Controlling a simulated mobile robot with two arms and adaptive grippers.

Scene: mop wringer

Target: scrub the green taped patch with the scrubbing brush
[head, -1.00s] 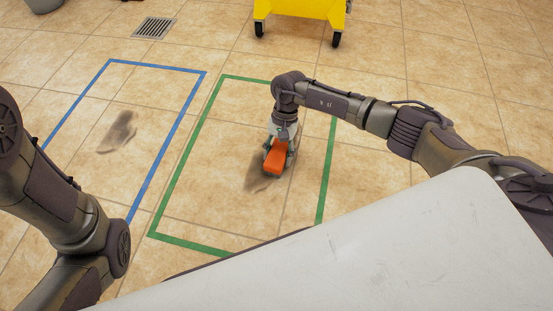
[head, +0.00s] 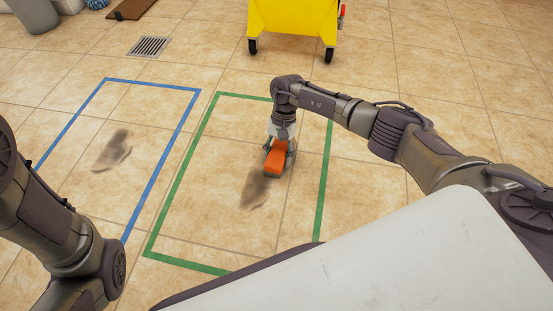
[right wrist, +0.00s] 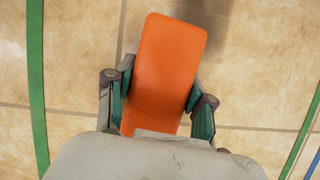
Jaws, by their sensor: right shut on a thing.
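The scrubbing brush, seen as an orange block (head: 275,156), is in my right gripper (head: 278,150), inside the green taped patch. In the right wrist view the orange brush (right wrist: 166,70) lies between the two fingers of the right gripper (right wrist: 158,98). The gripper is shut on it. The green tape outline (head: 180,185) lies on the tiled floor, with a dark smudge (head: 256,190) inside it. The brush is at the upper right end of the smudge. Its underside is hidden, so I cannot tell whether it touches the floor. My left arm shows at the left; its gripper is out of view.
A blue taped outline (head: 165,170) with another dark smudge (head: 113,150) lies to the left. A yellow wheeled bucket (head: 293,18) stands beyond the green outline. A floor drain (head: 149,46), a brown board (head: 132,9) and a grey bin (head: 35,14) are at the upper left.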

